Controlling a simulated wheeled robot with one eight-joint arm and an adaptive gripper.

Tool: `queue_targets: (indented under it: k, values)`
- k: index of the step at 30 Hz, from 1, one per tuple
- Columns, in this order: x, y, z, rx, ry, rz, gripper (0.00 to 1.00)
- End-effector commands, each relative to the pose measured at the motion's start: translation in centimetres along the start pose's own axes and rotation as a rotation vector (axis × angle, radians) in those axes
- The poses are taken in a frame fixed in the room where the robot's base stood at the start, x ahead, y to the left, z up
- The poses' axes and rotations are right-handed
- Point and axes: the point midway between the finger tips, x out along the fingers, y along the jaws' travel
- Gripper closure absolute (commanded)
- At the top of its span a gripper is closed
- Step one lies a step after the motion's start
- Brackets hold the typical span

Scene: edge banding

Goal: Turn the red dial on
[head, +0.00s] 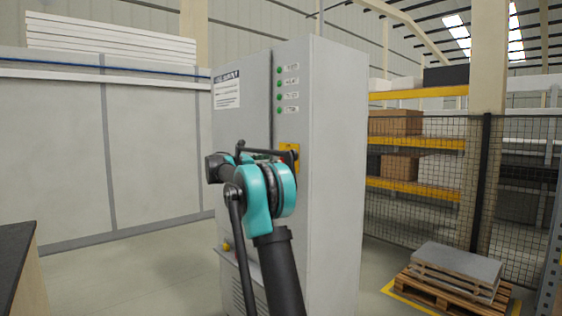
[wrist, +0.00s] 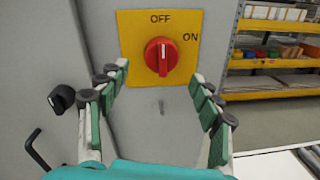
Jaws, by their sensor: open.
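The red dial (wrist: 161,56) sits on a yellow plate (wrist: 134,36) marked OFF at the top and ON at the right. Its white pointer mark stands upright, towards OFF. In the wrist view my gripper (wrist: 160,85) is open, with its fingers spread to the left and right of the dial and nothing between them. The fingertips appear apart from the dial. In the head view my arm and gripper hide most of the dial, and an edge of the yellow plate (head: 296,160) shows on the grey cabinet (head: 335,170).
A black knob (wrist: 62,98) and a black handle (wrist: 36,148) stick out left of my fingers. Green lights (head: 280,97) run up the cabinet front. A mesh fence (head: 420,190), shelves and a pallet (head: 450,290) stand to the right. A dark-topped counter (head: 14,255) is at lower left.

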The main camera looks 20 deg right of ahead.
Motion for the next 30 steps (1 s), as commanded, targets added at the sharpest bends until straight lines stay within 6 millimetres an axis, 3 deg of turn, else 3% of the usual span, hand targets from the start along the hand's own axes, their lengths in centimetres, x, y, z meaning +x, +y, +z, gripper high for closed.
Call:
queue_targets:
  k: [3,9,22,30]
  values:
    - [2.4,0.0,0.0,0.000,0.000,-0.002,0.35]
    - [4.9,0.0,0.0,0.000,0.000,-0.001,0.35]
    - [5.9,0.0,0.0,0.000,0.000,0.000,0.35]
    - [5.9,0.0,0.0,0.000,0.000,0.000,0.66]
